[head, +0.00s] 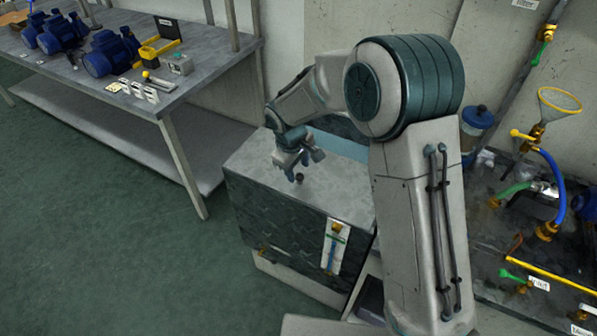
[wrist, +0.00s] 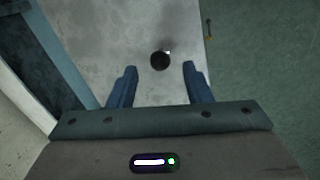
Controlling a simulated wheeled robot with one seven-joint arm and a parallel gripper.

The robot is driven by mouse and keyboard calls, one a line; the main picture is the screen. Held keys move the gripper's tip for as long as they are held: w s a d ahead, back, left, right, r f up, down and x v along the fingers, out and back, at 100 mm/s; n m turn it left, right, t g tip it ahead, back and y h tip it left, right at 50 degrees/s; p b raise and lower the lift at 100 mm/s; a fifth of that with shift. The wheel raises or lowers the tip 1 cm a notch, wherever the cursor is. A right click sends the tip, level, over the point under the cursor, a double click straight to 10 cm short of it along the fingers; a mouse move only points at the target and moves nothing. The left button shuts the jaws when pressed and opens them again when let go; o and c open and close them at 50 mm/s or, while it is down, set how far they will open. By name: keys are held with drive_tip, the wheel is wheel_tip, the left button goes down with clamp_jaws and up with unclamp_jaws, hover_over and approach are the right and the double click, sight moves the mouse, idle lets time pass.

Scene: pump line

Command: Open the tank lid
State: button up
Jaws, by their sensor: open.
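The tank (head: 270,215) is a box with dark patterned sides and a pale grey lid (head: 335,200) on top; the lid looks shut. A small dark round knob (head: 299,178) stands on the lid. In the wrist view the knob (wrist: 160,61) shows on the pale lid (wrist: 110,25), a little beyond my fingertips and midway between them. My gripper (head: 295,170) is above the lid near the knob, pointing down. Its two blue fingers (wrist: 160,72) are apart with nothing between them. The gap in height between fingers and knob is hard to tell.
A sight gauge (head: 334,247) is on the tank's front. A workbench (head: 185,85) with blue pumps (head: 108,53) stands at the left. A bench with hoses, a funnel (head: 560,105) and yellow pipe (head: 555,273) is at the right. The green floor at the left is free.

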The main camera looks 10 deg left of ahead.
sight(299, 175)
drive_tip(key=shift+w+d+f, duration=0.1)
drive_tip(key=shift+w+f, duration=0.05)
drive_tip(key=shift+f, duration=0.6)
drive_tip(key=shift+w+d+f, duration=0.1)
drive_tip(key=shift+f, duration=0.65)
drive_tip(key=shift+c, duration=0.4)
